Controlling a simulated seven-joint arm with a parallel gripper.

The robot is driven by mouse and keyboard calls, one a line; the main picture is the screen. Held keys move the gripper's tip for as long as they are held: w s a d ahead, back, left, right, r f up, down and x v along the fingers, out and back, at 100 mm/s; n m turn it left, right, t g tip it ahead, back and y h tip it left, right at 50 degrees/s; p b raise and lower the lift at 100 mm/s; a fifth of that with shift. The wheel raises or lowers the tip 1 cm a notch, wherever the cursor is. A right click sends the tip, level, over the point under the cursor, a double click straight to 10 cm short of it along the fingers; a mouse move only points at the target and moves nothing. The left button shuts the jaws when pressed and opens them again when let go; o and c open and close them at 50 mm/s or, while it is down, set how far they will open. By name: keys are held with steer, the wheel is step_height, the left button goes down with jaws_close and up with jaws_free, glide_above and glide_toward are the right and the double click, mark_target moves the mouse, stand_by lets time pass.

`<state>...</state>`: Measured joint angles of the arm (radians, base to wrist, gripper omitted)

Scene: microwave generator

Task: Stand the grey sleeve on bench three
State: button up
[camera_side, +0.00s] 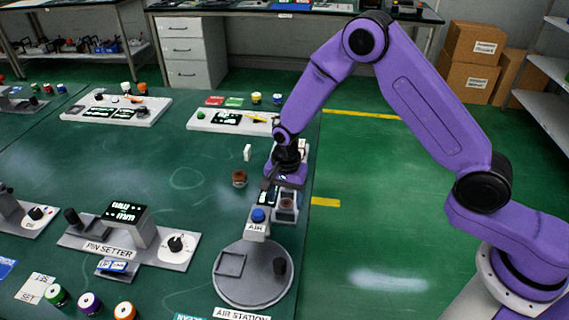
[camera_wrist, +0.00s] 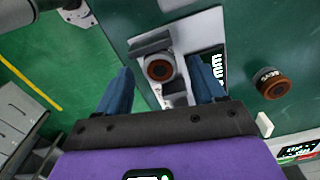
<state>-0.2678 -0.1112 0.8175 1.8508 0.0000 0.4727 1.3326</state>
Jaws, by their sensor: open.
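My gripper (camera_side: 284,184) is open above the small grey fixture (camera_side: 288,214) at the right side of the green table. In the wrist view my gripper (camera_wrist: 162,80) has its two blue fingers spread, one on each side of a grey ring-like part (camera_wrist: 152,80) with a brown round top. This looks like the grey sleeve, standing upright on the fixture; no finger contact can be made out. A separate brown cylinder (camera_side: 239,178) stands on the table left of the fixture; it also shows in the wrist view (camera_wrist: 271,83). No label for bench three is legible.
The round AIR STATION plate (camera_side: 254,273) with a blue-button AIR unit (camera_side: 258,218) lies in front. The PIN SETTER (camera_side: 128,238) stands at left. A small white block (camera_side: 247,152) is behind the brown cylinder. The table's middle is clear.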

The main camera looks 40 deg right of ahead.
mark_target(284, 203)
step_height(284, 203, up, 16)
steer(key=shift+w+a, duration=0.15)
steer(key=shift+w, duration=0.15)
steer(key=s+d+r+n, duration=0.1)
steer(key=s+d+n, duration=0.3)
steer(key=s+n, duration=0.3)
steer(key=s+d+r+n, duration=0.1)
steer(key=s+d+n, duration=0.3)
steer(key=s+n, duration=0.4)
steer(key=s+d+r+n, duration=0.1)
steer(key=s+d+n, duration=0.3)
steer(key=s, duration=1.2)
steer(key=n, duration=0.4)
steer(key=shift+s+r, duration=0.3)
steer(key=shift+r, duration=0.05)
steer(key=shift+o, duration=0.5)
steer(key=shift+s+d+n, duration=0.25)
steer(key=shift+s+n, duration=0.05)
